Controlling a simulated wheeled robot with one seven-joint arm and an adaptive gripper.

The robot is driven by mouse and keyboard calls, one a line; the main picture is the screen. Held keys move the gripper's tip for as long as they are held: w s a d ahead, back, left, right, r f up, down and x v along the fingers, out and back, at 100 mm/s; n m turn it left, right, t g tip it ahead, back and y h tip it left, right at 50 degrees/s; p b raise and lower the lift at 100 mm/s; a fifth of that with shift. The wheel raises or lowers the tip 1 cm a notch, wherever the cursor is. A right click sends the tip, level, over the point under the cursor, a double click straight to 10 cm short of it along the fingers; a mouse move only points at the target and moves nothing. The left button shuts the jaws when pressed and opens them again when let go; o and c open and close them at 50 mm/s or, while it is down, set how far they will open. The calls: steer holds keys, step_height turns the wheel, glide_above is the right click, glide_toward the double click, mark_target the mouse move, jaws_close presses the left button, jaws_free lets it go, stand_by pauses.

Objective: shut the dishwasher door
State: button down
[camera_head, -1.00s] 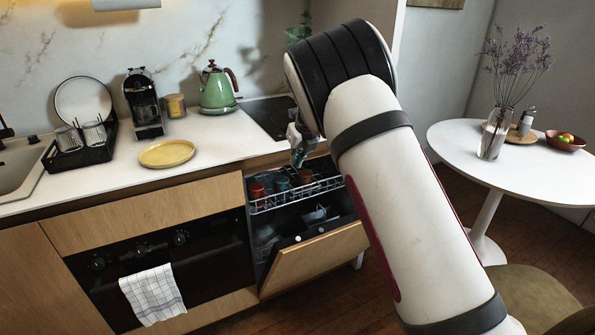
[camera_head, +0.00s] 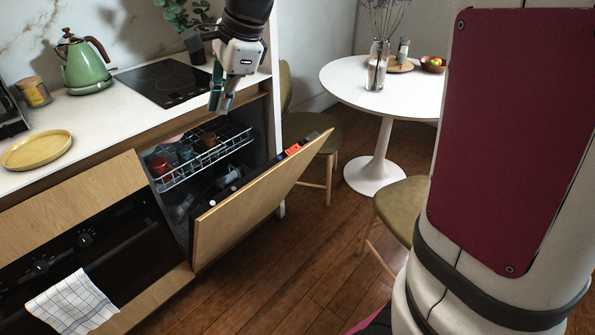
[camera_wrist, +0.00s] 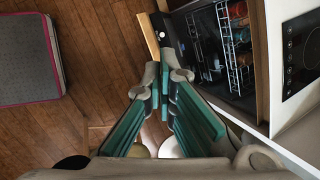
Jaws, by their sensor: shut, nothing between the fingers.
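The dishwasher door (camera_head: 262,200), a wood-faced panel, stands partly open, tilted outward from the dishwasher. Its upper edge also shows in the wrist view (camera_wrist: 150,36), beyond my fingertips. Inside the dishwasher, the upper rack (camera_head: 205,158) holds several cups, and it also shows in the wrist view (camera_wrist: 232,50). My gripper (camera_head: 220,104) points down above the rack side of the opening in the head view, near the counter's right end. Its teal fingers (camera_wrist: 164,82) are shut and empty. I see no contact with the door.
The counter (camera_head: 115,115) carries a green kettle (camera_head: 84,66), a yellow plate (camera_head: 36,149) and a black hob (camera_head: 163,83). A white round table (camera_head: 345,88) and olive chairs (camera_head: 400,207) stand to the right. Wooden floor (camera_head: 275,280) before the door is clear.

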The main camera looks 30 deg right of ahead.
steer(key=s+d+f+n+h+b, duration=0.1)
steer(key=s+f+n, duration=0.1)
steer(key=s+n, duration=0.65)
steer(key=s+d+f+n+b, duration=0.15)
steer(key=s+n, duration=0.25)
steer(key=s, duration=0.9)
steer(key=w+d+f+m+t+y+b, duration=0.1)
steer(key=w+d+f+m+b, duration=0.45)
steer(key=w+f+m, duration=0.35)
steer(key=w+d+f+m+t+y+b, duration=0.1)
steer(key=w+d+f+m+b, duration=0.45)
steer(key=w, duration=0.55)
steer(key=w+d+f+m+t+h+b, duration=0.1)
steer(key=w+d+f+m+b, duration=0.4)
steer(key=d+f, duration=0.35)
steer(key=w+d+f+m+t+h+b, duration=0.1)
steer(key=w+d+f+m+b, duration=0.3)
steer(key=d+f+m, duration=0.4)
steer(key=w+a+f+b, duration=0.3)
steer(key=w+f, duration=0.3)
steer(key=w, duration=0.3)
steer(key=shift+a+f+n+b, duration=0.2)
steer(key=shift+n+b, duration=0.1)
steer(key=shift+b, duration=0.55)
